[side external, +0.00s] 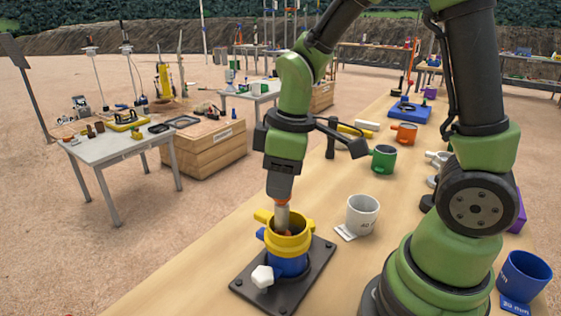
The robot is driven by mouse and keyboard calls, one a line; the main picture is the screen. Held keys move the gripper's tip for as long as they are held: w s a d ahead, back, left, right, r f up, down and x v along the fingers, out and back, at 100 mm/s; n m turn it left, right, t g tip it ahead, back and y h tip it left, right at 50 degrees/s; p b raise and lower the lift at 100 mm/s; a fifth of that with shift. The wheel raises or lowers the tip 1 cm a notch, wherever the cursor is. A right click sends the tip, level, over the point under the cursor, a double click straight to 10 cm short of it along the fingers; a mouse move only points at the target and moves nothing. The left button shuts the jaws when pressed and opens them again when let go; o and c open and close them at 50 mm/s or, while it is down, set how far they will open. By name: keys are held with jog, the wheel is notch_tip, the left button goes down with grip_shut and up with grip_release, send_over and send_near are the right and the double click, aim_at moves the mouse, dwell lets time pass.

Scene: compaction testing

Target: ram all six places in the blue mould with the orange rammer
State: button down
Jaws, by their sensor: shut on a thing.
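The blue mould (287,265) stands upright on a dark square base plate (317,272), with a yellow collar (288,243) on top. My gripper (281,198) points straight down above the collar and is shut on the rammer (282,216). The rammer shows as a grey upright shaft with orange at the jaws and an orange-brown patch low inside the collar. Its lower end is within the collar's opening. The collar wall hides the rammer's foot and the inside of the mould, so I cannot tell whether it touches anything there.
A white mug (362,213) stands close right of the mould. A green mug (383,160), an orange mug (404,133) and a blue tray (408,111) are farther back. A blue mug (525,276) stands at the front right. A white knob (262,276) sits at the mould's front left.

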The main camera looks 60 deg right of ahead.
jog(key=shift+s+r, duration=0.2)
jog(key=shift+r, duration=0.7)
jog(key=shift+s+r, duration=0.2)
jog(key=shift+r, duration=0.7)
jog(key=shift+s+r, duration=0.1)
jog(key=shift+r, duration=0.2)
notch_tip(320, 180, down, 4)
jog(key=shift+f, duration=0.2)
jog(key=r, duration=0.2)
jog(key=d+r, duration=0.1)
jog(key=r, duration=0.1)
jog(key=shift+s+r, duration=0.1)
jog(key=shift+s, duration=0.2)
